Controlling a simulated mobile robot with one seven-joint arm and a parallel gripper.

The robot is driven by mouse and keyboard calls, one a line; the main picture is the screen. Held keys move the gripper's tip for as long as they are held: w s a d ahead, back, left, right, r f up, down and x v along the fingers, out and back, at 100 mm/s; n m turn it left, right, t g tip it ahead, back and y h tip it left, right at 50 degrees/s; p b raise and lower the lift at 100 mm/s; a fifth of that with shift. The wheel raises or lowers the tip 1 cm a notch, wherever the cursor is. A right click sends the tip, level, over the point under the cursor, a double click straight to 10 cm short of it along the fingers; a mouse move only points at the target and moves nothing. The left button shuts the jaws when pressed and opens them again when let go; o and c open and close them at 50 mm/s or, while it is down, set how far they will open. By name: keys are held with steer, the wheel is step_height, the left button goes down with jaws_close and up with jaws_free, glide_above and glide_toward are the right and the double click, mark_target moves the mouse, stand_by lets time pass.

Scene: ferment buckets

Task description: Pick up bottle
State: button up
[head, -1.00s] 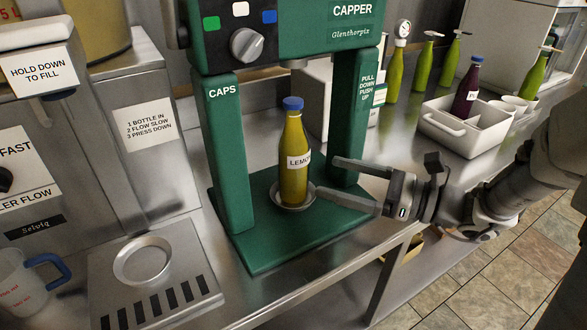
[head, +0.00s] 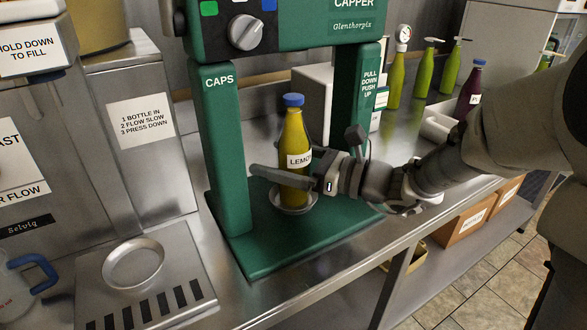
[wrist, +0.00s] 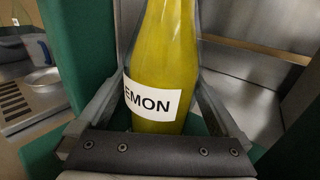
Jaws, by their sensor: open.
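The bottle (head: 293,135) is yellow-green with a blue cap and a white LEMON label. It stands upright in a round metal cup (head: 293,207) on the green base of the capper (head: 228,150). My gripper (head: 270,177) reaches in from the right at the height of the label's lower part. In the wrist view the bottle (wrist: 164,60) stands between the two open fingers, one on each side. I cannot tell whether either finger touches it. The bottle's top is out of the wrist view.
The capper's two green posts stand left and right of the bottle, with its head above. A filler with a round drip ring (head: 133,262) is at left. Green bottles (head: 424,75) and a dark bottle (head: 470,88) stand at back right. The counter's front edge is near my arm.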

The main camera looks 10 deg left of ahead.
steer(key=shift+c, duration=0.3)
jaws_close()
steer(key=shift+r, duration=0.1)
steer(key=shift+r, duration=0.1)
